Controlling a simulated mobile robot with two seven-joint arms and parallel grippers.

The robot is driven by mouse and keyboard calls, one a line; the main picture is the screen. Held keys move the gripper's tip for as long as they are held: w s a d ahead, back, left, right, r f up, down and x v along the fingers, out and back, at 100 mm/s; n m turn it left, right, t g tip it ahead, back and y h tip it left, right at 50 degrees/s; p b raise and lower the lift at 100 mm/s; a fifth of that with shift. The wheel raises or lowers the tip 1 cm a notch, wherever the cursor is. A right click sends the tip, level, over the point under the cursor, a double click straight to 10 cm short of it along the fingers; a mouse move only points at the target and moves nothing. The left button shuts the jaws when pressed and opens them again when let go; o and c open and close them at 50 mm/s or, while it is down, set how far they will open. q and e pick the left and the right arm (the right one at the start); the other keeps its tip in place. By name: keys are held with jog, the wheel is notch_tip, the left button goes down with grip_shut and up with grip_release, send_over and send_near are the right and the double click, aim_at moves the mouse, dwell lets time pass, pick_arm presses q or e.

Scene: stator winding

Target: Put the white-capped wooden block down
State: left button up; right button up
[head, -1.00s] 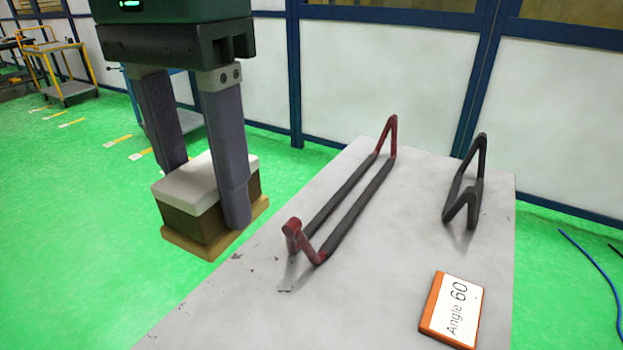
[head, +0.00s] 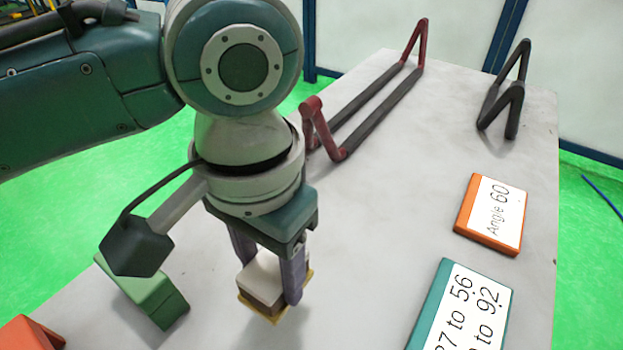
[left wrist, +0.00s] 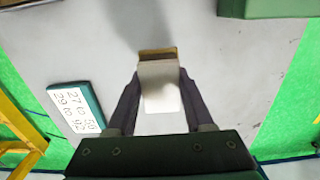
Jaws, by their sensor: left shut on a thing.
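The white-capped wooden block (head: 263,287) has a pale cap, a brown body and a lighter wooden base. My left gripper (head: 268,274) is shut on it, one finger on each side. The block is upright at the front middle of the grey table (head: 375,235). In the left wrist view the block (left wrist: 160,86) sits between the two fingers of the gripper (left wrist: 158,92). I cannot tell for sure whether its base touches the table. My right gripper does not show.
A green block (head: 150,292) stands just left of the held block, an orange one (head: 30,335) at the lower left. A teal sign (head: 462,310) and an orange "Angle 60" sign (head: 492,214) lie right. Red-and-black (head: 375,100) and black (head: 503,95) frames stand behind.

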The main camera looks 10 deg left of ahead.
aim_at(270, 268)
pick_arm(q)
jog(key=shift+f+b, duration=0.65)
jog(key=shift+f, duration=1.85)
jog(key=shift+f, duration=0.1)
jog(key=o, duration=1.2)
notch_tip(270, 268, up, 12)
jog(key=p, duration=0.3)
jog(key=s+d+f+h, duration=0.2)
jog(key=s+d+h, duration=0.1)
jog(key=s+d, duration=0.1)
jog(key=s+a+n+t+y, duration=0.1)
jog(key=s+a, duration=0.3)
jog(key=a, duration=0.2)
jog(key=s+a+f+n+t+y, duration=0.1)
jog(key=s+a+t, duration=0.1)
jog(key=s+a, duration=0.2)
jog(key=a, duration=0.3)
jog(key=shift+a+t+y, duration=0.15)
jog(key=shift+t+y, duration=0.15)
jog(key=shift+y, duration=0.1)
